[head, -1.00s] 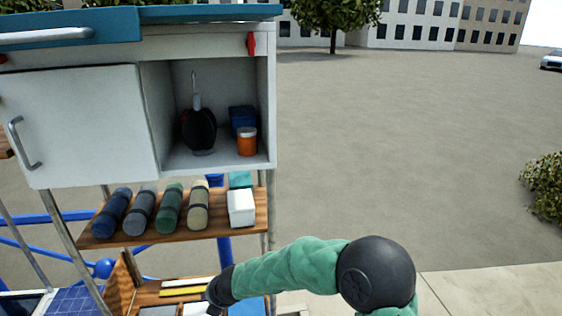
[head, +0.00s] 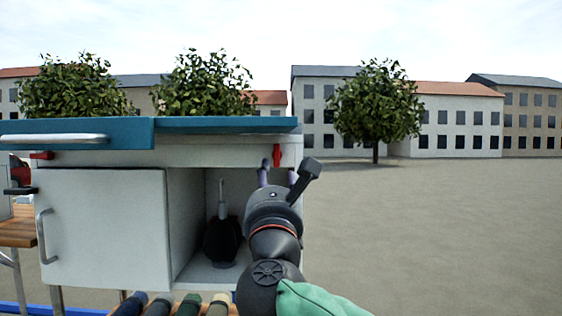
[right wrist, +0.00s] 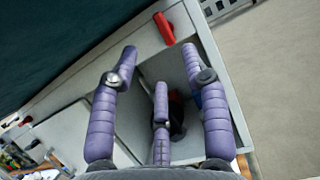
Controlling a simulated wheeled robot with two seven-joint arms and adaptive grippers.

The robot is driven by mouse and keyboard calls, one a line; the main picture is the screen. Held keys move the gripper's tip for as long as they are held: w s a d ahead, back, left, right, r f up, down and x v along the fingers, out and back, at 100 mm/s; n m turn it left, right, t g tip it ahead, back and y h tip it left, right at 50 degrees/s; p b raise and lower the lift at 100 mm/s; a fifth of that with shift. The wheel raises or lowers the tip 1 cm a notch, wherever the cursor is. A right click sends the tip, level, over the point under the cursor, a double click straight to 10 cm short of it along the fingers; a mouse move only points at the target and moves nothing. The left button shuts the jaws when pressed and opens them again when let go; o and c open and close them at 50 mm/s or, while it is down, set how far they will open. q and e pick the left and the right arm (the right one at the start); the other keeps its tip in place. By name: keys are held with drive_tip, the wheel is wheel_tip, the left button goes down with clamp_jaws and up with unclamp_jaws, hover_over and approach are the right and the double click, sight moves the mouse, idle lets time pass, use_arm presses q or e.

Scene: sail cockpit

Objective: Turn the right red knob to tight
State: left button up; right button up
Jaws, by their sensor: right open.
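The right red knob (head: 277,155) is on the front strip of the white cabinet, just below the teal lid at its right end. It looks upright in the head view. The knob also shows near the top of the right wrist view (right wrist: 164,28). My right gripper (head: 278,174) is open and empty, just below and in front of the knob. In the right wrist view its purple fingers (right wrist: 160,53) are spread and point toward the knob, which lies beyond the fingertips, with no visible contact. My left gripper is not in view.
A second red knob (head: 41,155) is at the strip's left end. The teal lid (head: 228,124) overhangs above. The open compartment holds a dark round object (head: 221,240). A closed door (head: 105,228) with a handle is on the left. Open pavement (head: 450,230) lies to the right.

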sight(275, 155)
drive_tip(key=p+x, duration=0.2)
drive_tip(key=x, duration=0.8)
drive_tip(key=shift+w+f+p, duration=0.15)
drive_tip(key=shift+p, duration=0.25)
clamp_jaws()
